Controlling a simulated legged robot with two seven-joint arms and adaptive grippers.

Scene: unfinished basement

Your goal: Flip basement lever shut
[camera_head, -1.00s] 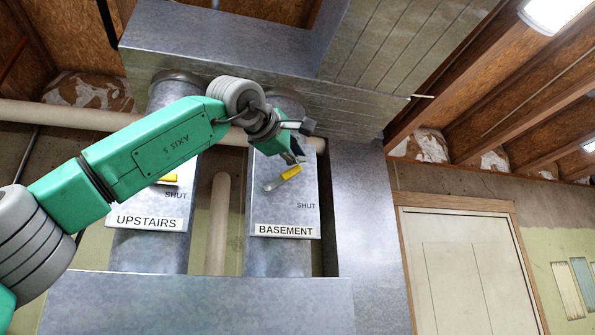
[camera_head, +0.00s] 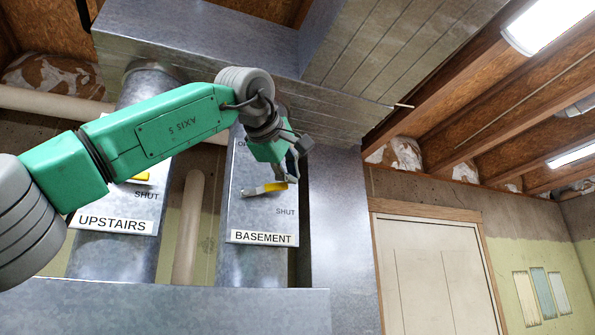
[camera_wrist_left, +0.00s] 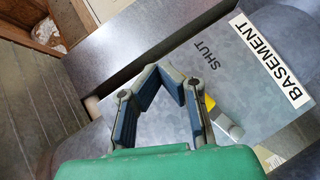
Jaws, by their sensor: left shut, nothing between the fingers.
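The basement lever (camera_head: 265,189) is a silver arm with a yellow grip on a grey metal plate marked BASEMENT (camera_head: 264,237). It lies nearly level, its yellow end pointing right, above the word SHUT (camera_head: 285,212). My left gripper (camera_head: 292,174) is shut and empty, with its fingertips at the yellow end, just above and right of it. I cannot tell whether they touch. In the left wrist view the lever's yellow grip (camera_wrist_left: 210,103) shows beside the right finger, partly hidden behind it. My right gripper is out of view.
The UPSTAIRS plate (camera_head: 112,223) is on the left, its lever mostly hidden behind my left arm. A metal duct (camera_head: 338,240) rises just right of the basement plate, and another (camera_head: 170,310) runs below. A pale door (camera_head: 435,270) stands farther right.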

